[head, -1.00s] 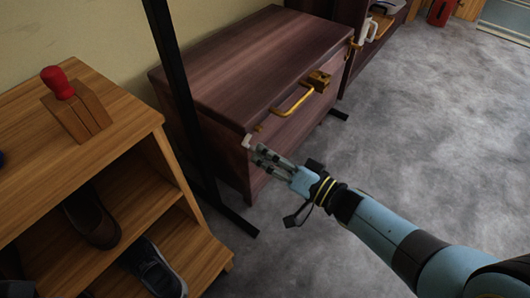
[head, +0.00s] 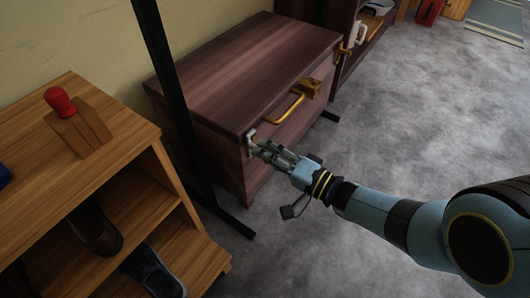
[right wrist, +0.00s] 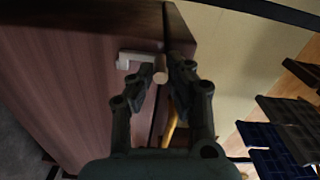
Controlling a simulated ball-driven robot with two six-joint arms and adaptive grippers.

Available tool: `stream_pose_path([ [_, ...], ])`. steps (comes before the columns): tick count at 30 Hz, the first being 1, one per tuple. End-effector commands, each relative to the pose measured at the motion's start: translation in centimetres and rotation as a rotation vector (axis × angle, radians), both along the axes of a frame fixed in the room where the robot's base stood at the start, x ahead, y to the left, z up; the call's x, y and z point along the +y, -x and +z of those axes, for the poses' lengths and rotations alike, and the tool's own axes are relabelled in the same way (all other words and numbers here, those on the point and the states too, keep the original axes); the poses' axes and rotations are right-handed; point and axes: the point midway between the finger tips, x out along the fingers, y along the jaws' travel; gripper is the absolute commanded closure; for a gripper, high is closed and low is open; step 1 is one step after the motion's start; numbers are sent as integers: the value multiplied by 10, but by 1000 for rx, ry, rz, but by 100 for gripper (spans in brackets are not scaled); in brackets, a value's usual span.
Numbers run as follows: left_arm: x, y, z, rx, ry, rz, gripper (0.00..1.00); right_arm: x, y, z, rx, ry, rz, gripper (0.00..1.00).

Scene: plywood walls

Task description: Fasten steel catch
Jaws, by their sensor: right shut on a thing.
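The steel catch (head: 251,136) is a small pale metal piece on the front of a dark red-brown wooden chest (head: 235,70), near its left front corner. It also shows in the right wrist view (right wrist: 137,58) as a light bracket on the wood beside the fingertips. The chest's lid looks closed. My right gripper (head: 258,147) is at the catch, its fingers close together. In the right wrist view my gripper's fingertips (right wrist: 161,74) have a small pale rounded part between them; they are shut on the catch and hide some of it. My left gripper is not in view.
A brass handle (head: 284,108) and brass fitting (head: 311,88) stick out from the chest front. A black post (head: 175,95) stands left of it. A wooden shoe rack (head: 130,130) with shoes and a red-knobbed block (head: 78,125) is further left. Grey floor (head: 400,110) is open at right.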

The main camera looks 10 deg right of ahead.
Motion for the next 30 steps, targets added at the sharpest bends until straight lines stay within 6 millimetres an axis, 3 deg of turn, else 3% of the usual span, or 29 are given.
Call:
stream_pose_path([
  [11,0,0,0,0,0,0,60,-1,0,0,1,-2,-1,100],
  [12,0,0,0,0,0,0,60,-1,0,0,1,-2,-1,81],
  [17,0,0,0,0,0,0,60,-2,0,1,0,-2,-1,62],
  [30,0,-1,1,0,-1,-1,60,-6,5,-1,1,1,-1,62],
])
